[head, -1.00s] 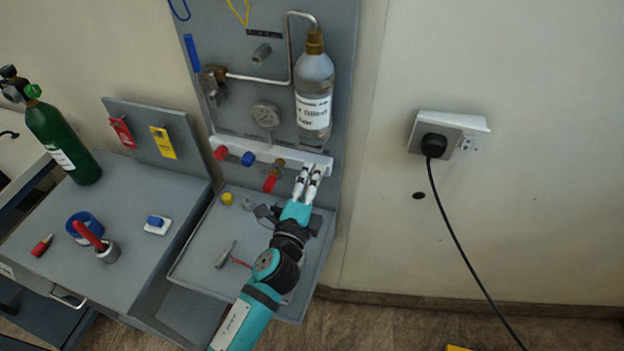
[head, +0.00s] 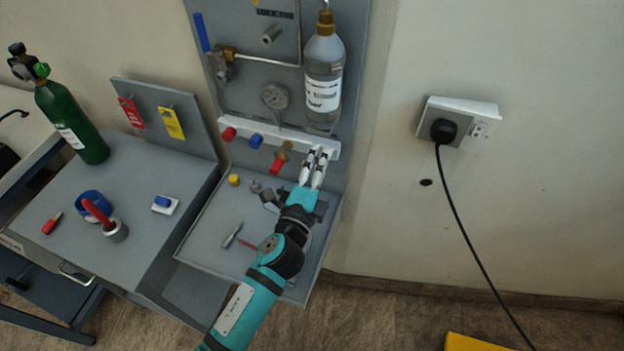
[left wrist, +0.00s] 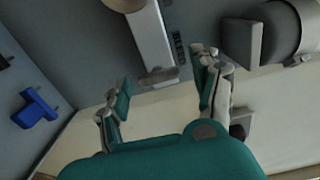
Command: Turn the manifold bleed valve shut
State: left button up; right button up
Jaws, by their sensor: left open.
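The white manifold bar (head: 285,137) runs along the lower part of the upright panel, under the clear bottle. My left gripper (head: 316,168) is just below the bar's right end in the head view. In the left wrist view my left gripper (left wrist: 166,85) is open, with the small lever between its fingertips in the picture; contact cannot be told. My right gripper is out of view.
Red (head: 228,134) and blue (head: 256,141) knobs sit farther left. The clear bottle (head: 323,75) is above. A grey tray (head: 205,225) with loose parts lies below.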

pick_arm(q)
jog(key=v, duration=1.1)
jog(key=shift+s, duration=0.25)
